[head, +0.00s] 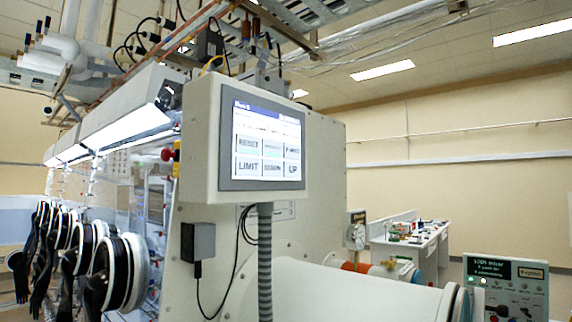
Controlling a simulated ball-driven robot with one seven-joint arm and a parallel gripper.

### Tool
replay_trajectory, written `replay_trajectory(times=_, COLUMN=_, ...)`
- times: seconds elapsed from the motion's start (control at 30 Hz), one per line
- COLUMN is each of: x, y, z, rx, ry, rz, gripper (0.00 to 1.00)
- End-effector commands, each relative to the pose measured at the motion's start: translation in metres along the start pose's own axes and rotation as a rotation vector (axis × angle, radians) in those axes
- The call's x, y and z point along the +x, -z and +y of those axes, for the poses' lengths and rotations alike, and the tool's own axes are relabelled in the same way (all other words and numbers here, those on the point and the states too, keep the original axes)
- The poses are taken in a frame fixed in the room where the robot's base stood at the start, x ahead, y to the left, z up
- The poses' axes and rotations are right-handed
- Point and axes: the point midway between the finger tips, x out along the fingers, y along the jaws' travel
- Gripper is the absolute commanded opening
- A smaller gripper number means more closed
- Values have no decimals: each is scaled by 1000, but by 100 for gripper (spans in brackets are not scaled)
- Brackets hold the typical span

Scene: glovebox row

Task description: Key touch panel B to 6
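A touch panel (268,147) in a white housing is fixed to the end of the glovebox, in the middle of the head view. Its screen is lit, with a dark title bar and two rows of grey buttons. One button reads "LIMIT" (248,168) and another seems to read "UP" (292,169). The other labels and the title are too small to read, so I cannot tell whether this is panel B. No digit 6 can be made out on the screen. My gripper is not in view.
Black gloves on round ports (122,272) line the glovebox at left. A conduit (265,262) and a small grey box (197,242) hang below the panel. A large white cylinder (350,296) juts out at lower middle. A control box (506,287) stands at right, a bench (420,250) behind.

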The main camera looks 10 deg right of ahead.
Motion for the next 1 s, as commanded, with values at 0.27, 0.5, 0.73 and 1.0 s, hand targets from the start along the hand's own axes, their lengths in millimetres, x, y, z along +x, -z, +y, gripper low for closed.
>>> replay_trajectory(times=0.27, x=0, y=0, z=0, rx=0, ry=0, rz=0, gripper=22)
replay_trajectory(times=0.5, x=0, y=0, z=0, rx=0, ry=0, rz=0, gripper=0)
replay_trajectory(times=0.73, x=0, y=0, z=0, rx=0, ry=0, rz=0, gripper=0)
replay_trajectory(times=1.0, x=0, y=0, z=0, rx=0, ry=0, rz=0, gripper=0)
